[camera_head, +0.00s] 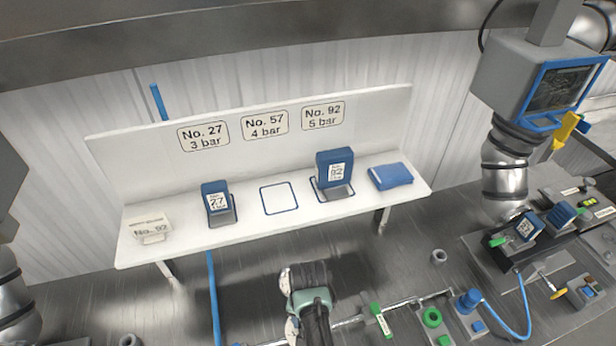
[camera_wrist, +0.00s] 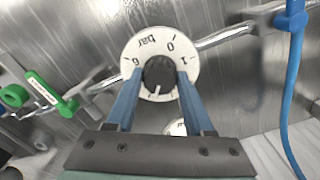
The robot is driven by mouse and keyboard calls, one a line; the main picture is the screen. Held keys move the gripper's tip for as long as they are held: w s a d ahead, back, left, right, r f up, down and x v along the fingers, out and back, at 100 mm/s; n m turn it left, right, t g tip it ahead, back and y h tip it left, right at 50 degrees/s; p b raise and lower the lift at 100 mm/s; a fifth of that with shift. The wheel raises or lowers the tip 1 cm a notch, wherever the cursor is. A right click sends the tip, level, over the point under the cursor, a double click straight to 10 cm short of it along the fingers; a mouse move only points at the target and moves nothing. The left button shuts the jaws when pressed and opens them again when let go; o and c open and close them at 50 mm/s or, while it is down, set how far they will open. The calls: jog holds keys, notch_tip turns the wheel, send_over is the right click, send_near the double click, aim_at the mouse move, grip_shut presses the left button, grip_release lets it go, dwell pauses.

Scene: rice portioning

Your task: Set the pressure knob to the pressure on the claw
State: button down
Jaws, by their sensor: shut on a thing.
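The pressure knob (camera_wrist: 160,72) is a dark round knob on a white dial (camera_wrist: 183,50) marked "bar", with 0, 1 and 6 readable. Its light pointer mark faces the bottom of the wrist view. My gripper (camera_wrist: 159,80) is shut on the knob, one blue finger on each side. In the head view my gripper (camera_head: 308,298) is at bottom centre and covers the knob. Claw No. 27 (camera_head: 216,202) and claw No. 92 (camera_head: 335,170) stand on the white shelf (camera_head: 250,222). The outlined place between them is empty.
Wall signs pair No. 27 with 3 bar (camera_head: 203,136), No. 57 with 4 bar (camera_head: 265,124) and No. 92 with 5 bar (camera_head: 323,115). A small sign (camera_head: 152,229) reads No. 92. A blue block (camera_head: 390,176) lies shelf-right. A green-handled valve (camera_head: 380,319) sits beside my gripper.

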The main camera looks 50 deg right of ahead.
jog(key=shift+w+m, duration=0.1)
jog(key=shift+m, duration=0.4)
jog(key=shift+c, duration=1.4)
grip_release()
jog(key=shift+r, duration=0.1)
notch_tip(320, 180, up, 13)
jog(key=b, duration=0.2)
